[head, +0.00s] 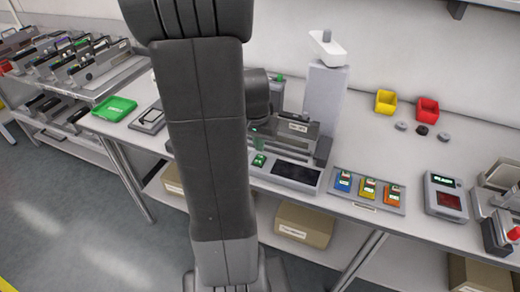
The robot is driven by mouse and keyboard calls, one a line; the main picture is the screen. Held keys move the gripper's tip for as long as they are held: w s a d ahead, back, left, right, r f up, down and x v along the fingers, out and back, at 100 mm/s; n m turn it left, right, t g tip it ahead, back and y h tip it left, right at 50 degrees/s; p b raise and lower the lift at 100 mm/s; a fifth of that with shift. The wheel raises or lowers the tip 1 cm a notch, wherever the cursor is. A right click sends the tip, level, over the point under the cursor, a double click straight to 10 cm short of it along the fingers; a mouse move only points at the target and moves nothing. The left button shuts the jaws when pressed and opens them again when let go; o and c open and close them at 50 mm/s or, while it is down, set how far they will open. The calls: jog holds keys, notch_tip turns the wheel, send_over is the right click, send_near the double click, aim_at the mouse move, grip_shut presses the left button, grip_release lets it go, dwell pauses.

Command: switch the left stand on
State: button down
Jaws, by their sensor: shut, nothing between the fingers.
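The left stand (308,185) is a grey unit on the bench, just right of my arm. It has a dark panel (296,171) on its front with no lit display that I can make out. A small green switch-like part (259,160) sits at its left front. Its left and rear parts are partly hidden by my arm. My dark wrist shows above and behind the stand, but my gripper's fingers are hidden and cannot be made out.
A grey column with a white head (326,48) stands behind. Yellow (385,101) and red (427,109) bins stand at the back. A green tray (114,108) lies left.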

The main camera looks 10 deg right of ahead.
aim_at(261, 156)
jog(key=shift+w+d+f, duration=0.1)
jog(key=shift+w+f, duration=0.05)
jog(key=shift+f, duration=0.6)
jog(key=shift+w+d+f, duration=0.1)
jog(key=shift+f, duration=0.65)
jog(key=shift+p, duration=0.35)
jog(key=shift+w+p, duration=0.1)
jog(key=shift+p, duration=0.25)
jog(key=shift+f, duration=0.2)
jog(key=shift+s+a+r+b, duration=0.1)
jog(key=shift+s+a+b, duration=0.3)
jog(key=shift+s, duration=0.3)
